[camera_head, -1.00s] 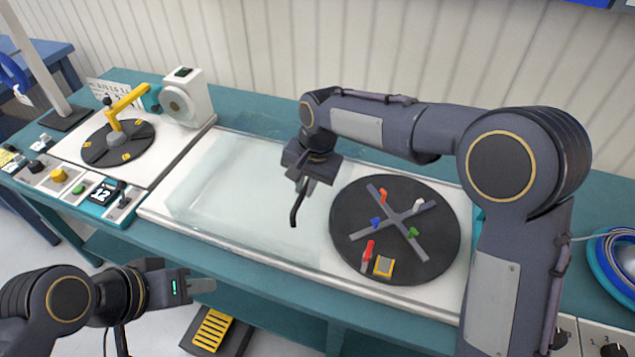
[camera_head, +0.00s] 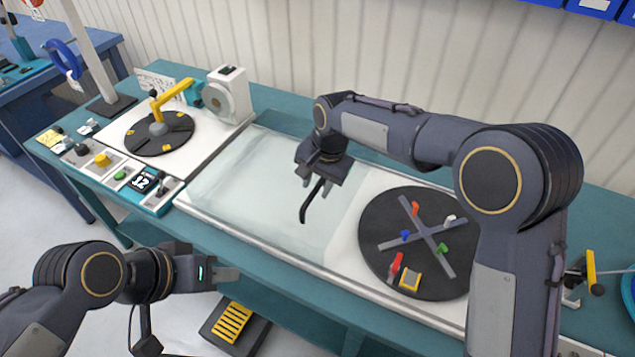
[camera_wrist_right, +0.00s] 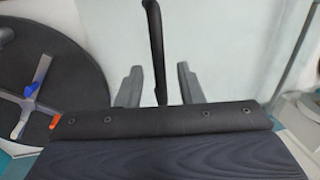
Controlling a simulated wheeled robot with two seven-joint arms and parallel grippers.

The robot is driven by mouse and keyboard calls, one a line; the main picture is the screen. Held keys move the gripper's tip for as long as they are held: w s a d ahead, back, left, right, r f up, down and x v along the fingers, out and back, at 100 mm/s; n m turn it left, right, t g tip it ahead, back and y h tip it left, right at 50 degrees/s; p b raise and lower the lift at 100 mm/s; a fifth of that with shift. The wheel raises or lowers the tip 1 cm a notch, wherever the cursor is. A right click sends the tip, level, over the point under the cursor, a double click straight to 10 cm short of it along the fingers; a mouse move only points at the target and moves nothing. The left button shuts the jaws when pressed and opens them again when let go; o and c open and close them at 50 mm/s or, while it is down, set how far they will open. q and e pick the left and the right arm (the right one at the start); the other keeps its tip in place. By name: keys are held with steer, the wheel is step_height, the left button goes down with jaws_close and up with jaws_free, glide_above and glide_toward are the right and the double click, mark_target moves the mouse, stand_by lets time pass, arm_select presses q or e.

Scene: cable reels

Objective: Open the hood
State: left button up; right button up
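The hood (camera_head: 245,190) is a clear, pale box-like cover on the middle of the bench, between the two dark discs. A thin black curved bar (camera_head: 307,207), which looks like its handle, stands at its right part. My right gripper (camera_head: 319,190) is at the top of this bar. In the right wrist view the bar (camera_wrist_right: 155,40) passes between the two parted fingers (camera_wrist_right: 159,85), with gaps on both sides. Where the bar joins the hood is not clear. My left gripper (camera_head: 228,279) is in front of the bench, away from the hood; its finger gap cannot be made out.
A black disc (camera_head: 378,262) with a grey cross and coloured clips lies right of the hood. A disc with a yellow crank (camera_head: 175,92) and a white motor unit (camera_head: 232,90) stand at the left. A control panel (camera_head: 122,176) lines the front left edge. A pedal (camera_head: 232,322) sits below.

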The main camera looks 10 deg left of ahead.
step_height(320, 180, up, 8)
steer(key=d, duration=0.1)
steer(key=shift+s+d+f+b, duration=0.2)
steer(key=shift+s+d+b, duration=0.05)
steer(key=shift+b, duration=0.1)
stand_by(0.5)
steer(key=s+d+r+t+y, duration=0.1)
steer(key=s+d+r, duration=0.25)
steer(key=d, duration=0.65)
steer(key=s+d+r+t+y, duration=0.1)
steer(key=s+d+r, duration=0.1)
steer(key=s+d, duration=0.5)
steer(key=s+d+f+n+t, duration=0.1)
steer(key=s+d+f, duration=0.2)
steer(key=s+d, duration=0.2)
steer(key=s+d+f+n+t, duration=0.1)
steer(key=s+d+f, duration=0.3)
steer(key=s, duration=0.7)
steer(key=shift+d+f+t, duration=0.3)
steer(key=shift+d+t, duration=0.1)
steer(key=shift+d, duration=0.3)
